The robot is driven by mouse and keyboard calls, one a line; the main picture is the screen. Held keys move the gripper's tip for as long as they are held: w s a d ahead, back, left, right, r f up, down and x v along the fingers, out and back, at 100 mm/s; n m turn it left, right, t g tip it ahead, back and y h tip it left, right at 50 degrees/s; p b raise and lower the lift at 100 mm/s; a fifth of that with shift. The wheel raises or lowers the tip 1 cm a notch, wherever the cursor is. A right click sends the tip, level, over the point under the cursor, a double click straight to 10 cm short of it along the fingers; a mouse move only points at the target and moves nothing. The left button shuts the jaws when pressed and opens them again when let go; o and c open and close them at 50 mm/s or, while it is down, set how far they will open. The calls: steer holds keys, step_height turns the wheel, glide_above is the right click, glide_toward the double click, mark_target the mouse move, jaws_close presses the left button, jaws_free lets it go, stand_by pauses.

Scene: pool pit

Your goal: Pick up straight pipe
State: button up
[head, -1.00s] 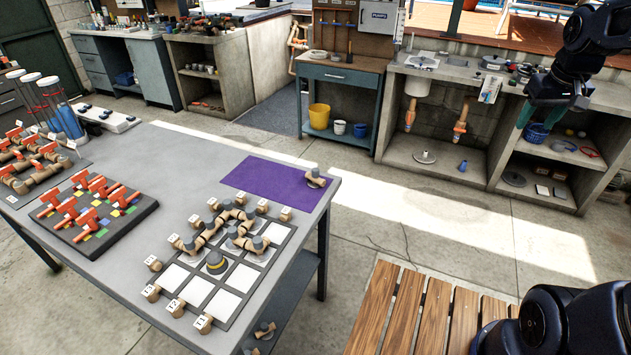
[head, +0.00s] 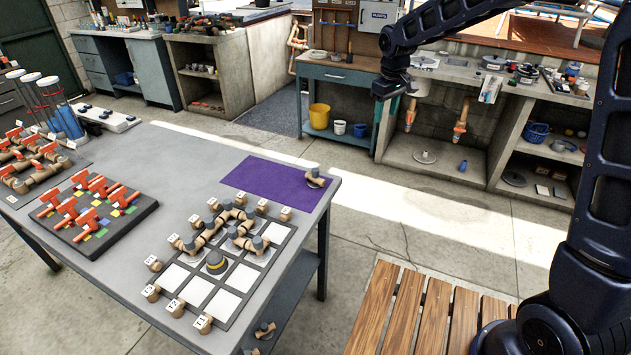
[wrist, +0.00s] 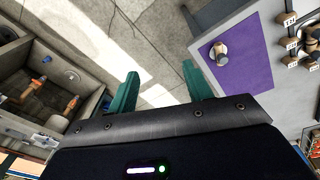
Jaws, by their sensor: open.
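A short tan pipe piece with a grey end (head: 315,179) rests on the right end of the purple mat (head: 262,183), near the table's edge. In the wrist view this piece (wrist: 220,53) lies right of my fingers. Several similar tan and grey pieces (head: 236,218) sit on the white-squared board (head: 228,301); I cannot tell which piece is the straight pipe. My gripper (head: 387,108) is open and empty, above and beyond the table's right edge. In the wrist view its teal fingers (wrist: 159,74) are spread over bare floor.
The grey table (head: 180,150) also holds a dark tray of red-handled valves (head: 98,212). A slatted wooden bench (head: 410,310) stands at the front right. Concrete shelves (head: 440,140) and a workbench (head: 340,80) line the back. The floor between is clear.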

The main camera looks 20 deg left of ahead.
steer(key=s+a+f+n, duration=0.25)
steer(key=a+f, duration=0.45)
steer(key=a, duration=0.4)
steer(key=n+g, duration=0.1)
steer(key=n, duration=0.1)
glide_toward(315, 169)
steer(key=shift+w+a, duration=0.15)
steer(key=shift+a, duration=0.15)
steer(key=shift+a+f, duration=0.1)
steer(key=shift+f, duration=0.2)
step_height(315, 169, down, 5)
steer(key=shift+r, duration=0.1)
steer(key=shift+d+f, duration=0.15)
steer(key=shift+f, duration=1.25)
steer(key=shift+d+f, duration=0.15)
steer(key=shift+f, duration=1.3)
jaws_close()
steer(key=shift+r, duration=0.15)
